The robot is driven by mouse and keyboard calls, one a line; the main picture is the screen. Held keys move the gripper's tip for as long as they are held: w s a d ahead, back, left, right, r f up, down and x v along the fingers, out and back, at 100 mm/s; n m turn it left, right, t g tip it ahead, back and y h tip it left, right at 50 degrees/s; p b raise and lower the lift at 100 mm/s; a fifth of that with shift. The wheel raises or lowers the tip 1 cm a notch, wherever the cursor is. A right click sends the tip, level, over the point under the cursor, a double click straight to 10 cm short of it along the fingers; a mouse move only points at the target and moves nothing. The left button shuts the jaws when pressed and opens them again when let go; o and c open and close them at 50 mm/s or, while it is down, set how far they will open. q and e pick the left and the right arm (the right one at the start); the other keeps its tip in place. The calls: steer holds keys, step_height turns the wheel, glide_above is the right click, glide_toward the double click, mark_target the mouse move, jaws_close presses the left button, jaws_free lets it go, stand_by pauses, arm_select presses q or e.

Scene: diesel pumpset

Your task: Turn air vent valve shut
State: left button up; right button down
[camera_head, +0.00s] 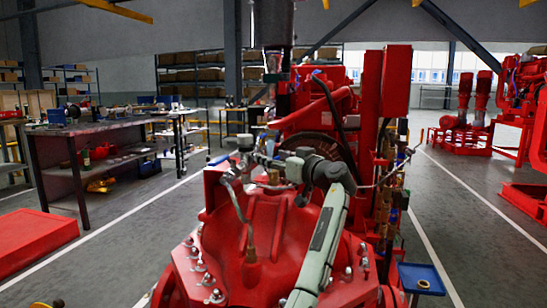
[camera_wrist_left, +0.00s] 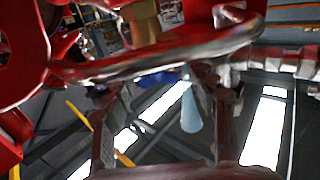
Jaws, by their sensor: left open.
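The air vent valve shows as a small blue lever (camera_head: 219,158) at the upper left of the red pump casing (camera_head: 270,225), by a thin metal pipe. My left gripper (camera_head: 243,150) is right beside the lever, at the end of my grey arm; the head view does not show clearly whether they touch. In the left wrist view my left gripper (camera_wrist_left: 160,115) has its two fingers spread apart. A blue part (camera_wrist_left: 157,79) and a pale blue tapered piece show between the fingers, behind a shiny curved pipe (camera_wrist_left: 160,62). My right gripper is out of view.
The bent thin pipe (camera_head: 236,205) runs down to the casing close to my gripper. Bolts and red pumpset parts stand close behind. A dark workbench (camera_head: 90,128) is at the left, and a blue tray (camera_head: 421,278) at the lower right.

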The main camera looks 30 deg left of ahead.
arm_select(q)
steer(key=shift+w+a, duration=0.1)
steer(key=shift+a, duration=0.05)
steer(key=c, duration=1.2)
